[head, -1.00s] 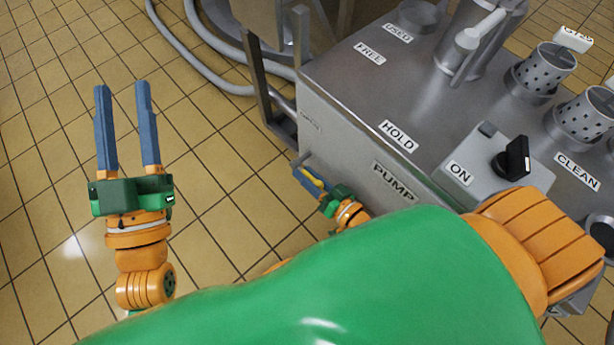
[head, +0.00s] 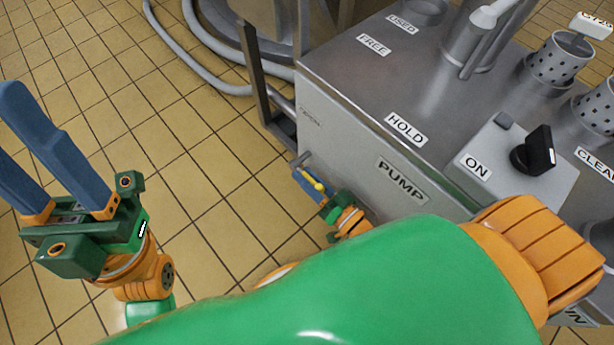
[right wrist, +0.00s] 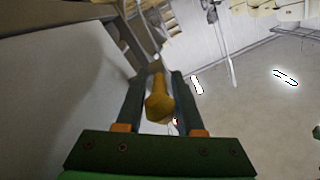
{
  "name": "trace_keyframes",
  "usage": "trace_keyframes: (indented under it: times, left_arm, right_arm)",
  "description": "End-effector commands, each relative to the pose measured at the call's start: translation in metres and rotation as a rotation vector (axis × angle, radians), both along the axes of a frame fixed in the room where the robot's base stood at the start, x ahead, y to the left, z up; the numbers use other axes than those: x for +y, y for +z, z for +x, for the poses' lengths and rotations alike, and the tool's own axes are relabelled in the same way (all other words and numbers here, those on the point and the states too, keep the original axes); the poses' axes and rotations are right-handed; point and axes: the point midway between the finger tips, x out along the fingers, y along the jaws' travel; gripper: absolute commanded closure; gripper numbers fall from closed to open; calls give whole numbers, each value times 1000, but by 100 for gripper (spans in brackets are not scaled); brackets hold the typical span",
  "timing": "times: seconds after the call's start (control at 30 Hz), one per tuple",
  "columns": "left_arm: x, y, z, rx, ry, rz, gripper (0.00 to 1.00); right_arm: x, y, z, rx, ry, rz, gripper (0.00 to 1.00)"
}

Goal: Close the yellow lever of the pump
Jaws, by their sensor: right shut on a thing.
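The pump is a grey metal box (head: 345,140) with a PUMP label on its side. Its yellow lever (head: 314,181) sits low by the box's left side, near a small pipe stub. My right gripper (head: 307,180) is at the lever and shut on it. In the right wrist view the yellow lever (right wrist: 159,100) lies between the two dark fingers of my right gripper (right wrist: 158,85). Where the lever joins its valve is hard to make out. My left gripper (head: 10,130) is open and empty over the floor at the left, one finger partly out of frame.
The box top carries HOLD, FREE and USED labels, an ON panel with a black knob (head: 533,151) and perforated cups (head: 560,62). Grey hoses (head: 205,75) and a dark metal frame (head: 262,85) stand behind. Tiled floor (head: 190,160) left of the box is clear.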

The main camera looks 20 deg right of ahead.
Motion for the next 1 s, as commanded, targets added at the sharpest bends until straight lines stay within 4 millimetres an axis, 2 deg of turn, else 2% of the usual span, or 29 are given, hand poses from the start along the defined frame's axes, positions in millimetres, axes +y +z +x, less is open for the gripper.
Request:
trace_keyframes:
  times: [0.37,0.4,0.43,0.7,0.87,1.0]
  left_arm:
    - [0,0,0,-3,-1,-1,55]
    - [0,0,0,-2,-1,-1,55]
    - [0,0,0,-2,-1,-1,55]
    - [0,1,0,-1,2,0,55]
    - [-3,12,4,65,7,23,55]
    - [-8,0,33,245,25,72,55]
  right_arm:
    - [-3,1,2,-4,-7,0,100]
    - [-3,1,2,-4,-7,0,52]
    - [-3,1,2,-4,-7,0,49]
    - [-1,2,1,-2,-3,0,49]
    - [-2,26,1,-2,-4,0,49]
    - [-3,36,1,-3,-5,0,49]
